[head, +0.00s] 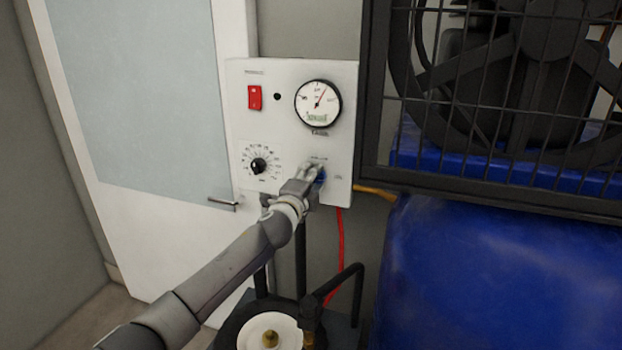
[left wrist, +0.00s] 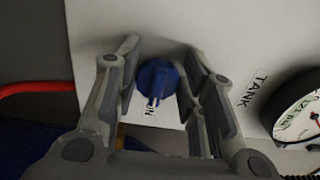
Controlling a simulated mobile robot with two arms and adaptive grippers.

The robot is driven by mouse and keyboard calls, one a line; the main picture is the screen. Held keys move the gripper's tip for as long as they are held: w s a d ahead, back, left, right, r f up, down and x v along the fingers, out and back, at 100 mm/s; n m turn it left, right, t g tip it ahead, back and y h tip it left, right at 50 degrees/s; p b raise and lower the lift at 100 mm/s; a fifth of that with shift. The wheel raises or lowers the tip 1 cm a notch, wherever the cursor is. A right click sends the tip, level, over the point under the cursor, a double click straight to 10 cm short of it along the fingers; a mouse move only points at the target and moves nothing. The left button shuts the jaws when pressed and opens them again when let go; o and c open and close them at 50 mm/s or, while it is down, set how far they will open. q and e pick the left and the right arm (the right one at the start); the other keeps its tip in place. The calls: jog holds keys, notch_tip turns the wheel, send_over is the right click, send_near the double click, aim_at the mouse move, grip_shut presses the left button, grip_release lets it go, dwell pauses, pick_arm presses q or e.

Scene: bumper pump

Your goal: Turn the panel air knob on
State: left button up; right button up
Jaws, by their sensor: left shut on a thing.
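The blue air knob (left wrist: 157,78) is on the white control panel (head: 235,125), low on its right side. In the head view, the knob (head: 320,175) is partly hidden by my left gripper (head: 312,172). In the left wrist view, the fingers of my left gripper (left wrist: 160,75) stand on both sides of the knob, shut on it. A white mark on the knob points down in that view, towards partly hidden lettering. My right gripper is not in view.
The panel also has a red switch (head: 255,97), a tank gauge (head: 318,103) and a black dial (head: 259,166). A red hose (head: 340,245) hangs below. A dark fan cage (head: 480,190) and blue tank (head: 500,270) stand close on the right.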

pick_arm(q)
jog(key=shift+f, duration=0.15)
jog(key=o, duration=0.9)
jog(key=shift+c, duration=0.2)
jog(key=v, duration=1.2)
